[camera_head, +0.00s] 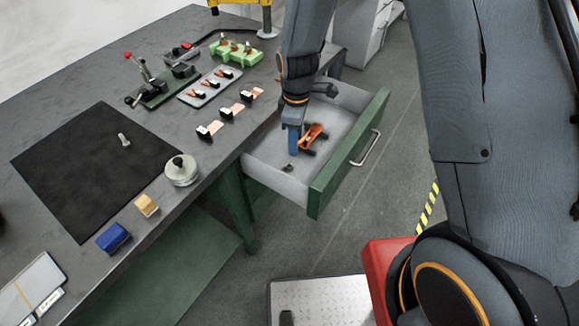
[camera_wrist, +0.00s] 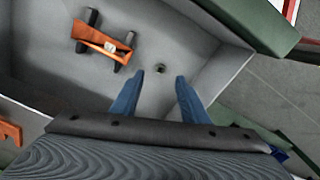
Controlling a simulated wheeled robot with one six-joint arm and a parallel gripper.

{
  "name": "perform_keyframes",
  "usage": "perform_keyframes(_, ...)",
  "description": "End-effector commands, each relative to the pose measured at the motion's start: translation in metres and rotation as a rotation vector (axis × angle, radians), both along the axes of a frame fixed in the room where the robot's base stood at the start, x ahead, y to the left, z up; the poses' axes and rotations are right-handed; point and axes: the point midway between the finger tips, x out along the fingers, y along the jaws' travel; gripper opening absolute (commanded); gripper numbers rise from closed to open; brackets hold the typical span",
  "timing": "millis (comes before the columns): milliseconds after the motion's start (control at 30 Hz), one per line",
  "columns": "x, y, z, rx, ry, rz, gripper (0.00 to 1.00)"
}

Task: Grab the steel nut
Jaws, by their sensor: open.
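The steel nut (camera_wrist: 161,68) is a small dark ring lying on the floor of the open drawer (camera_wrist: 215,62). In the head view the nut (camera_head: 288,168) lies near the drawer's front left corner. My gripper (camera_wrist: 160,76) is open, its two blue fingers apart and empty. In the wrist view the nut shows between and just beyond the fingertips. In the head view my gripper (camera_head: 294,150) points down into the drawer, above and just behind the nut. I cannot tell the exact height of the fingertips.
An orange tool with dark handles (camera_head: 313,136) lies in the drawer beside my gripper. The drawer (camera_head: 258,163) has light walls and a green front (camera_head: 335,172). The workbench (camera_head: 75,90) at left carries a black mat, a round metal tin (camera_head: 181,170), blocks and several small fixtures.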

Motion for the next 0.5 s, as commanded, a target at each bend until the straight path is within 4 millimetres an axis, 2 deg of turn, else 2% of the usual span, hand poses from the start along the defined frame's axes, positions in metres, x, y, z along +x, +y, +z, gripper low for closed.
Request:
perform_keyframes(33, 0.002, 0.006, -0.011, -0.002, 0.006, 0.047, 0.41)
perform_keyframes(133, 0.006, 0.014, -0.023, -0.003, 0.009, 0.116, 0.41)
perform_keyframes(500, 0.006, 0.016, -0.053, -0.004, 0.011, 0.15, 0.41)
